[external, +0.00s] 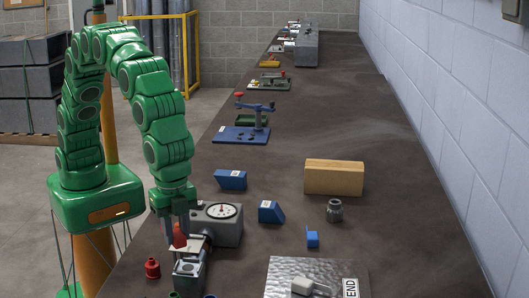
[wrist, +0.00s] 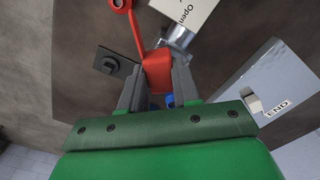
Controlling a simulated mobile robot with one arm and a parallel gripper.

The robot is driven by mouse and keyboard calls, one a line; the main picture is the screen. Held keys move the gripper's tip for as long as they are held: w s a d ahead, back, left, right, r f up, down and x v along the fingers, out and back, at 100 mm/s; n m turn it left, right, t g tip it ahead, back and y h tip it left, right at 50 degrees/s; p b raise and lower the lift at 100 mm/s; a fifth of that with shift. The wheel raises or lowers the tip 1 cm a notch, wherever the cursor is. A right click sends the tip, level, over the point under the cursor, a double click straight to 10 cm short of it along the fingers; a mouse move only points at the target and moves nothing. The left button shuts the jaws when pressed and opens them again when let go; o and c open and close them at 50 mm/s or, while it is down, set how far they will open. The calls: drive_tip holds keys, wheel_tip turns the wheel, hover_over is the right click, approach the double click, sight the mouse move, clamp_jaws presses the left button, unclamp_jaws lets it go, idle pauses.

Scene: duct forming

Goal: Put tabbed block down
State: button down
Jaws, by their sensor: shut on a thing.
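My gripper (external: 179,243) points down over the near left of the bench, just above a grey vise-like fixture (external: 188,275). Its fingers are shut on a red piece (wrist: 157,70), seen between the fingertips in the wrist view; a thin red bar runs from it to a round red end. The red piece also shows in the external view (external: 180,236).
A dial gauge (external: 220,211) stands close behind my gripper. A red knob-like part (external: 152,268) sits left of the fixture. A metal sheet marked END (external: 335,270) lies at the right. Two blue blocks, a wooden block (external: 334,178) and a grey fitting (external: 334,210) stand beyond.

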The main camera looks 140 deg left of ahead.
drive_tip(key=s+a+m, duration=0.1)
drive_tip(key=s+a, duration=0.1)
drive_tip(key=a, duration=1.9)
drive_tip(key=s+a+m, duration=0.1)
drive_tip(key=s+a, duration=0.4)
drive_tip(key=a, duration=0.5)
drive_tip(key=s+a+m, duration=0.2)
drive_tip(key=s+a, duration=0.3)
drive_tip(key=a, duration=0.4)
drive_tip(key=s+a+m, duration=0.1)
drive_tip(key=s+a, duration=0.8)
drive_tip(key=s, duration=0.3)
drive_tip(key=s+a+r+m, duration=0.1)
drive_tip(key=s+a+m, duration=0.1)
drive_tip(key=s+a, duration=0.8)
drive_tip(key=s+a+m, duration=0.1)
drive_tip(key=s+a, duration=0.6)
drive_tip(key=s, duration=0.7)
drive_tip(key=shift+w+a+f, duration=0.7)
drive_tip(key=shift+a+f, duration=0.8)
drive_tip(key=shift+a, duration=0.6)
drive_tip(key=shift+w+a+f, duration=0.65)
drive_tip(key=shift+a+f, duration=0.85)
drive_tip(key=shift+a, duration=0.6)
drive_tip(key=shift+w+a+f, duration=0.7)
drive_tip(key=shift+a+f, duration=0.8)
drive_tip(key=shift+a, duration=0.6)
drive_tip(key=shift+a+f, duration=0.2)
drive_tip(key=shift+f, duration=0.05)
drive_tip(key=shift+f, duration=1.55)
